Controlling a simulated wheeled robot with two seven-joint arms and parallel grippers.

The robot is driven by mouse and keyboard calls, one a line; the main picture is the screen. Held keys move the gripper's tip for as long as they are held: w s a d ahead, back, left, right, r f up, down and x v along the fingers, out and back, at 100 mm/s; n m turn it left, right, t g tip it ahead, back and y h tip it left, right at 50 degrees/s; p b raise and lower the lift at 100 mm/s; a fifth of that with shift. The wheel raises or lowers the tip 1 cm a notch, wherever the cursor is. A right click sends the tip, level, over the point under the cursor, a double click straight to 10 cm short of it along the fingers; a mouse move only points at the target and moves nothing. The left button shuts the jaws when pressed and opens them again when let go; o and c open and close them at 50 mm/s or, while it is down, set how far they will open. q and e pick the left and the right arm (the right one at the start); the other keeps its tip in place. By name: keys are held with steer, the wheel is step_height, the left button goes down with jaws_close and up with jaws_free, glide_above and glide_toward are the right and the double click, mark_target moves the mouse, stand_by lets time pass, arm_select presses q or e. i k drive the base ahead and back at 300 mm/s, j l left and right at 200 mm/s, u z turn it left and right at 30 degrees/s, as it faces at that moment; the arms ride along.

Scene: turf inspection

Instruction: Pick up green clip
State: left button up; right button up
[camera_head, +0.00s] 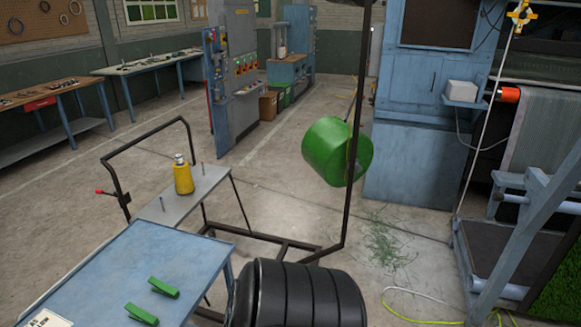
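Two green clips lie on the blue table (140,258) at the lower left. One green clip (164,288) is the farther one, near the table's right side. The other green clip (141,314) lies nearer to me and slightly to the left. They lie apart from each other, and nothing is touching them. Neither my left nor my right gripper is in view.
A yellow bottle (183,176) stands on a grey cart shelf (196,196) behind the table. A dark-framed stand carries a green roll (337,152). A black ribbed cylindrical shape (300,293) fills the bottom centre.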

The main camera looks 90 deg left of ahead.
mark_target(160, 287)
steer(key=u, duration=3.8)
